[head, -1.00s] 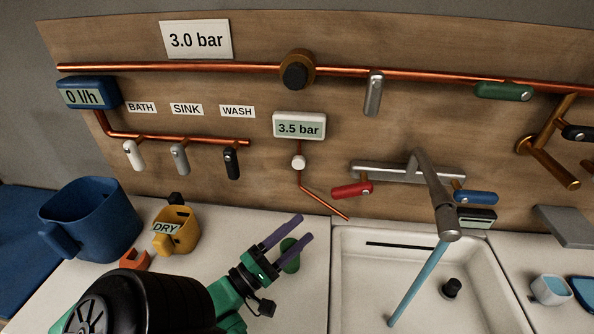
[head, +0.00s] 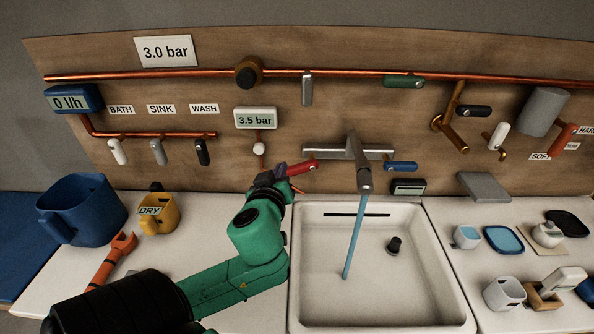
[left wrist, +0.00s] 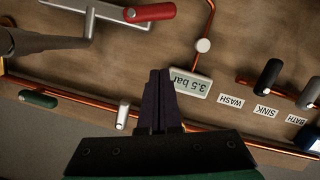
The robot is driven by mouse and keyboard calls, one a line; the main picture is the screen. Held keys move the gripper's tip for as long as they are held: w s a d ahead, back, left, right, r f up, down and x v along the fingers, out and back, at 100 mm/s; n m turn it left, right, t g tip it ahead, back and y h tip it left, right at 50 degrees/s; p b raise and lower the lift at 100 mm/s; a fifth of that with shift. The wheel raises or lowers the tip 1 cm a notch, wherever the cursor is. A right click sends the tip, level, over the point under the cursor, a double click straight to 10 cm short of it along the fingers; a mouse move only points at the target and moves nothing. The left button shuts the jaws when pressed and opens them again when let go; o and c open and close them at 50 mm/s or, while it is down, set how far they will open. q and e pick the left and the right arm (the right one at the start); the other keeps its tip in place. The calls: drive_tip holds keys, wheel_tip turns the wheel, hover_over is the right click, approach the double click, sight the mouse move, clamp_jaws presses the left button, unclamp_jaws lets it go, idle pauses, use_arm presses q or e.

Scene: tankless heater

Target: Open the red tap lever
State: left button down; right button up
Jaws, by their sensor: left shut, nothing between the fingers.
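The red tap lever (head: 297,167) sits at the left end of the grey mixer tap (head: 345,153) and points left, slightly down. It also shows at the top of the left wrist view (left wrist: 150,12). My left gripper (head: 270,176) is raised in front of the wall panel, just left of and close to the lever's free end. Its two dark fingers (left wrist: 158,75) are together with nothing between them. A blue lever (head: 401,167) is at the tap's right end. A light blue stream (head: 354,236) runs from the spout into the sink. My right gripper is out of view.
The white sink (head: 375,305) is below the tap. A pressure display (head: 256,118) reading 3.5 bar and its white knob (head: 259,149) are above my gripper. A blue jug (head: 80,208), yellow mug (head: 160,214) and orange tool (head: 108,262) are on the left counter.

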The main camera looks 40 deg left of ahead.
sight(302, 168)
use_arm(q)
drive_tip(key=w+a+f, duration=0.4)
drive_tip(key=w+f, duration=0.2)
drive_tip(key=w, duration=0.3)
drive_tip(key=shift+f, duration=0.2)
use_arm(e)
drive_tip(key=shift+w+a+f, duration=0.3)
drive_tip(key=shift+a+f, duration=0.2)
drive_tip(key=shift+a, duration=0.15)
use_arm(q)
drive_tip(key=shift+a, duration=0.15)
